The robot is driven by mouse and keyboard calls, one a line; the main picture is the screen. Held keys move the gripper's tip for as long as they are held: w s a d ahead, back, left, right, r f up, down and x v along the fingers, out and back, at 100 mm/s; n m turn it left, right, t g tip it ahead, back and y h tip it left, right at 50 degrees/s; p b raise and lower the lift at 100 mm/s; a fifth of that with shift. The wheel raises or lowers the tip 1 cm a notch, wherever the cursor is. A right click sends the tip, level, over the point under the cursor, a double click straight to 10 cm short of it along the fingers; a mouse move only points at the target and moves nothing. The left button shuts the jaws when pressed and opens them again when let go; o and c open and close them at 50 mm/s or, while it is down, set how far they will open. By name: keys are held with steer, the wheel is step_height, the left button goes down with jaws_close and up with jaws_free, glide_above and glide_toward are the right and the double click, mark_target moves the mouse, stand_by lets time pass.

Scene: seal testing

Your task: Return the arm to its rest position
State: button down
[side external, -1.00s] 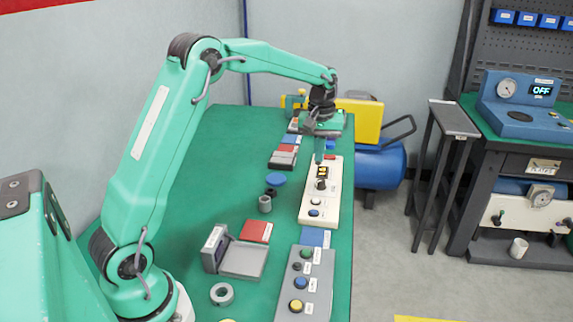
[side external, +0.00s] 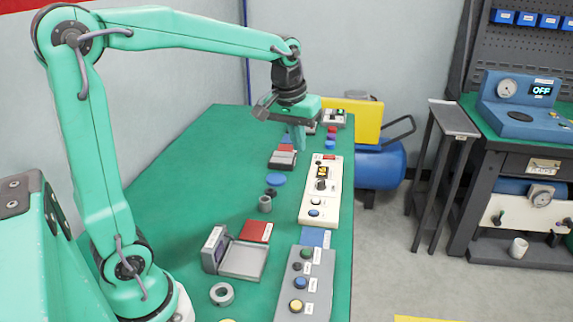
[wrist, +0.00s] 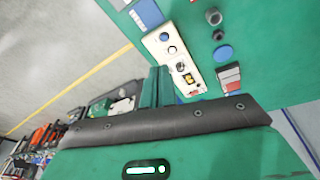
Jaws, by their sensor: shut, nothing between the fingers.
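My arm is raised over the left side of the green table (side external: 180,170). My gripper (side external: 298,146) is shut and empty, pointing down above the far part of the table. In the wrist view my gripper's fingers (wrist: 157,86) are together. The white control box (side external: 320,192) with a small lit display and knobs lies on the table below and nearer than the gripper; it also shows in the wrist view (wrist: 172,52). My gripper is apart from everything on the table, as far as I can see.
A grey button box (side external: 307,285), a grey hinged box (side external: 241,260), a grey ring (side external: 221,294) and a blue disc (side external: 275,179) lie on the table. A yellow case (side external: 360,120) and a blue tank (side external: 378,166) stand beyond its right edge. The table's left part is clear.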

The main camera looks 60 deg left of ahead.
steer(key=s+d+m+t, duration=0.1)
steer(key=s+d+m, duration=0.1)
steer(key=s, duration=0.6)
steer(key=s+d+f+m+t, duration=0.1)
steer(key=s+d+m+t, duration=0.1)
steer(key=s, duration=0.7)
steer(key=shift+s+d+f+m, duration=0.2)
steer(key=shift+d+m, duration=0.2)
steer(key=shift+m, duration=0.2)
